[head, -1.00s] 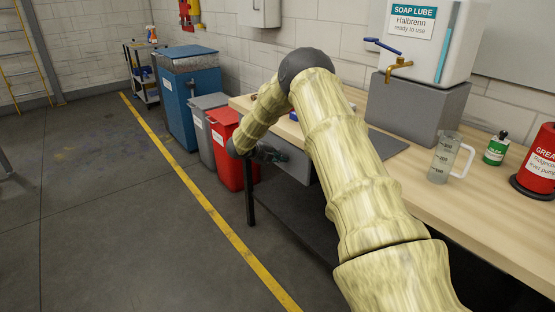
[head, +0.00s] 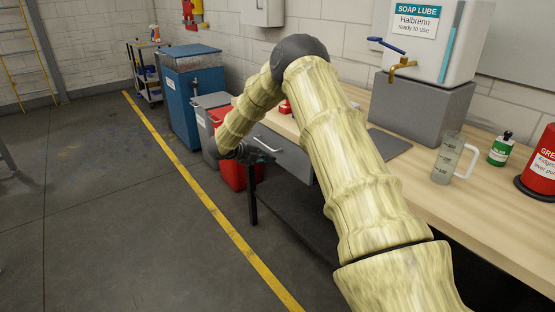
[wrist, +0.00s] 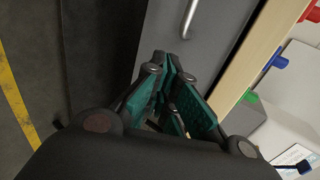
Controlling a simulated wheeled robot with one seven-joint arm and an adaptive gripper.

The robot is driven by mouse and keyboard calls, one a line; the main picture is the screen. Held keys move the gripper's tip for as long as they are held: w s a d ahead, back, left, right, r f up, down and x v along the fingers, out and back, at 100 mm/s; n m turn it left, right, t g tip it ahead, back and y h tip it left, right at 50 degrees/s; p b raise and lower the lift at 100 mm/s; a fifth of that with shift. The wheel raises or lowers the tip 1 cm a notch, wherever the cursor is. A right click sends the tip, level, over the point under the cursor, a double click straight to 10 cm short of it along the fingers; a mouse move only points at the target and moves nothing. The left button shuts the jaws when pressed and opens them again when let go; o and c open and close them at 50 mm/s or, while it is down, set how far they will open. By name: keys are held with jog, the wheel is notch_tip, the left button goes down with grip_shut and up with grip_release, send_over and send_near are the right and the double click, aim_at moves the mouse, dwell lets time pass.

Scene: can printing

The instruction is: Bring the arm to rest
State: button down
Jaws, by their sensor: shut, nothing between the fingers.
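My arm, in a pale yellow cover with dark joints, reaches up from the bottom right of the head view and bends down at its elbow (head: 300,52). My gripper (head: 264,157) hangs at the left end of the bench, in front of the grey drawer (head: 287,150). In the wrist view my gripper (wrist: 170,62) has its green-padded fingers drawn together, with nothing between them. The drawer's metal handle (wrist: 188,18) shows just beyond the fingertips. I cannot tell the exact gap between gripper and drawer.
The wooden bench (head: 455,205) carries a grey block (head: 420,108) under the soap tank, a clear jug (head: 448,158), a green-labelled bottle (head: 501,149) and a red can (head: 540,165). A red bin (head: 232,172) stands behind my forearm. The floor left of the yellow line is clear.

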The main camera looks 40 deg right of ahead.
jog(key=shift+v, duration=2.7)
jog(key=s+a+f+n+t+y+p, duration=0.1)
jog(key=s+a+f+n+t+p, duration=0.4)
jog(key=a+f+n, duration=0.8)
jog(key=s+a+f+n+t+y+p, duration=0.15)
jog(key=s+a+f+n+y, duration=0.35)
jog(key=s+a+f+n, duration=0.7)
jog(key=s+a+n+g+y+p, duration=0.1)
jog(key=s+a+n+g+y, duration=0.1)
jog(key=s, duration=1)
jog(key=s+a+n+g+y+p, duration=0.1)
jog(key=s+a+n, duration=0.4)
jog(key=s, duration=0.7)
jog(key=s+a+n+g+y+p, duration=0.1)
jog(key=s+a+n+g+y, duration=0.1)
jog(key=s, duration=0.9)
jog(key=shift+s+a+n+g+y, duration=0.45)
jog(key=shift+a+n, duration=0.3)
jog(key=shift+n, duration=0.45)
